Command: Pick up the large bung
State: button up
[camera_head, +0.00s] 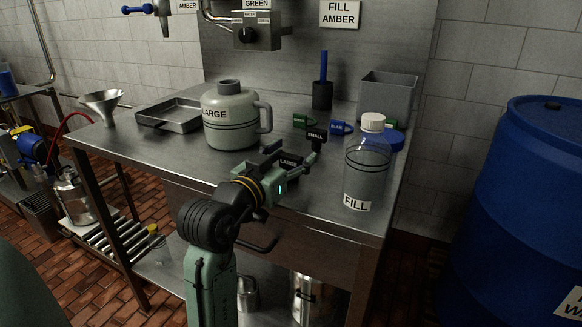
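A black tag reading LARGE (287,162), apparently the large bung's, lies on the steel table near its front edge. My gripper (297,150) reaches over it from the front, with its fingers spread to either side of the tag. The gripper looks open. The bung's body below the tag is mostly hidden by the fingers, and I cannot tell whether they touch it. A second black tag reading SMALL (316,135) stands just behind the right finger, very close to it.
A pale jug marked LARGE (231,132) stands left of my gripper. A clear FILL bottle with a white cap (367,180) stands close on the right. Green (301,121) and blue (341,127) tagged pieces lie behind. A steel tray (170,123) and a funnel (103,104) are farther left.

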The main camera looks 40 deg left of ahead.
jog(key=c, duration=0.8)
jog(key=shift+o, duration=0.2)
jog(key=shift+r, duration=0.1)
